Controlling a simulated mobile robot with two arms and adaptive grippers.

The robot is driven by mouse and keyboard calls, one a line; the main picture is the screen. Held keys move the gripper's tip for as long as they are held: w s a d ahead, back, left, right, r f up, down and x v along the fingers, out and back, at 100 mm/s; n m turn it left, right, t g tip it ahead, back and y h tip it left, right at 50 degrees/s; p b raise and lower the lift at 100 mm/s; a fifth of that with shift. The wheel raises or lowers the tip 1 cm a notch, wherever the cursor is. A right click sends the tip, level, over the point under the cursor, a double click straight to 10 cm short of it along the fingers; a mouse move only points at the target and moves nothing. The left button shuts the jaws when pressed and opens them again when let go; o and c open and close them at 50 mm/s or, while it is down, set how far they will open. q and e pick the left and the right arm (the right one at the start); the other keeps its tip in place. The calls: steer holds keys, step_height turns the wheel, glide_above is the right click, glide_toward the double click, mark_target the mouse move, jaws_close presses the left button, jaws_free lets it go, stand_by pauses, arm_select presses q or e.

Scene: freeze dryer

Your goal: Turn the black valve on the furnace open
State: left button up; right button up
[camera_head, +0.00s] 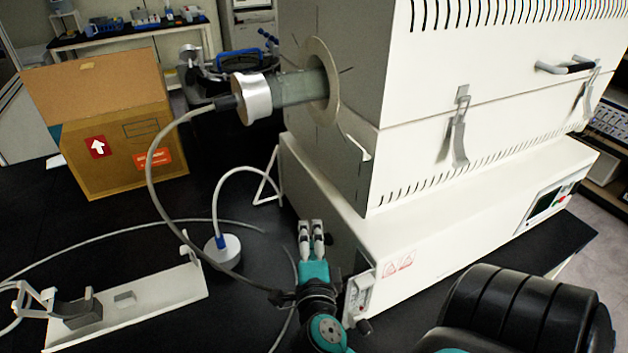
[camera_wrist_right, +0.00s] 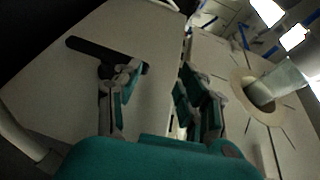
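The white furnace (camera_head: 450,180) stands on the black table in the head view. My right gripper (camera_head: 311,226) points at the lower left side of the furnace, its two grey fingertips side by side with a small gap. In the right wrist view my right gripper (camera_wrist_right: 158,88) has its fingers clearly apart, with nothing seen between them. A black bar-shaped part, which looks like the valve handle (camera_wrist_right: 92,48), lies against a pale panel behind the left finger there. That finger overlaps part of it; I cannot tell whether they touch. My left gripper is not in view.
A glass tube with a metal end cap (camera_head: 251,98) and a hose sticks out of the furnace's left side. A round white puck (camera_head: 222,250) and a white bracket stand (camera_head: 140,297) are left of my gripper. A cardboard box (camera_head: 110,130) stands behind.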

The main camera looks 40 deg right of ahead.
steer(key=r+v, duration=0.3)
steer(key=v, duration=1)
stand_by(0.8)
steer(key=shift+w+d, duration=0.1)
steer(key=shift+w, duration=0.1)
steer(key=shift+p, duration=0.4)
